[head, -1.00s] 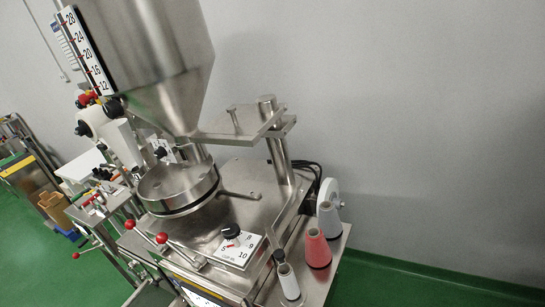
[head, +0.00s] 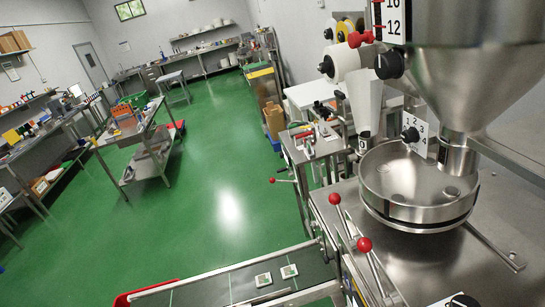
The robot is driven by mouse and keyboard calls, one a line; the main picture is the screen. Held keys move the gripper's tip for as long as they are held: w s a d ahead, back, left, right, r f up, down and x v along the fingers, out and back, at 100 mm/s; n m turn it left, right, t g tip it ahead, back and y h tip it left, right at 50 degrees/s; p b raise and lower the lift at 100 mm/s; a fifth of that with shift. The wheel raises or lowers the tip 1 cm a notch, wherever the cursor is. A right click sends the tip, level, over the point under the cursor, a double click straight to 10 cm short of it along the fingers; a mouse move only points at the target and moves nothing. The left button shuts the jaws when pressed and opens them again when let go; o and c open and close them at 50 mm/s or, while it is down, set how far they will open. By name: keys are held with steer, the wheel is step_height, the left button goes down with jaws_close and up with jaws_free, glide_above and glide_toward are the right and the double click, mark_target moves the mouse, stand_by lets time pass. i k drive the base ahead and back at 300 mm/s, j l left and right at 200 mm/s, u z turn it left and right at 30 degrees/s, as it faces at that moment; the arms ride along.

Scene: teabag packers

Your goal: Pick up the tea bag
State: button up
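The machine's steel hopper (head: 470,75) and round drum (head: 418,190) fill the right side. Red-knobbed levers (head: 365,245) stick up beside the belt. A red bin (head: 140,293) is at the belt's left end. Green floor (head: 215,190) is open beyond, with a steel cart (head: 150,155) on the left.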

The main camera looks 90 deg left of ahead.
mark_target(262, 279)
steer(key=u, duration=2.55)
steer(key=i+j+u, duration=0.35)
steer(key=i, duration=0.15)
steer(key=i+j+u, duration=0.2)
steer(key=i+u, duration=0.15)
steer(key=i, duration=0.15)
